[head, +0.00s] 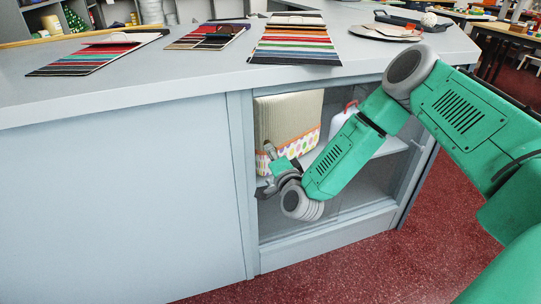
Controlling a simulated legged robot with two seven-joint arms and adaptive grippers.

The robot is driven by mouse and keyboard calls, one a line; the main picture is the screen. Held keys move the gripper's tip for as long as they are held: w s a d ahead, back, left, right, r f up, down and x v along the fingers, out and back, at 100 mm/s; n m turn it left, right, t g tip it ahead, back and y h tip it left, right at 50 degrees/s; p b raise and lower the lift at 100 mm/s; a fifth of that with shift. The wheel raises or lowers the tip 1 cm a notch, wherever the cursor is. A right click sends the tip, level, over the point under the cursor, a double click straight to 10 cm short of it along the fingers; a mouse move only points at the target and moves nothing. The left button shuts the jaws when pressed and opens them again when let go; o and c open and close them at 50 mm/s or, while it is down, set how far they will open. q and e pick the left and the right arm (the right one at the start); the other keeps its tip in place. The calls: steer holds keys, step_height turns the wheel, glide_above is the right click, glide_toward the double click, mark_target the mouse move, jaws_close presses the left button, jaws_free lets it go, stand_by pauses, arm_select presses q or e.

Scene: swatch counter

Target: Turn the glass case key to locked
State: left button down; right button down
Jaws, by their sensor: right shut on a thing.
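The glass case (378,192) is the glazed part of the blue-grey counter, with a shelf inside. My right gripper (266,172) is at the left side of the case front, close to the frame post. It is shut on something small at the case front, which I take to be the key. The key itself is hidden by the fingers, so its angle cannot be told. My right arm comes in from the right, across the case front. My left gripper is not in view.
A beige box with a dotted band (287,118) and a white bottle with a red handle (343,118) stand inside the case. Fabric swatch fans (296,42) lie on the countertop (215,75). Red speckled floor (440,215) lies to the right.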

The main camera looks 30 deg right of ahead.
steer(key=shift+s+f+m+b, duration=0.15)
steer(key=shift+m+b, duration=0.25)
steer(key=shift+m, duration=0.65)
steer(key=shift+f+m+b, duration=0.1)
steer(key=shift+m+b, duration=0.3)
steer(key=shift+m, duration=0.65)
steer(key=c, duration=1.7)
jaws_free()
steer(key=shift+r, duration=0.1)
steer(key=v, duration=1.2)
steer(key=shift+d, duration=0.15)
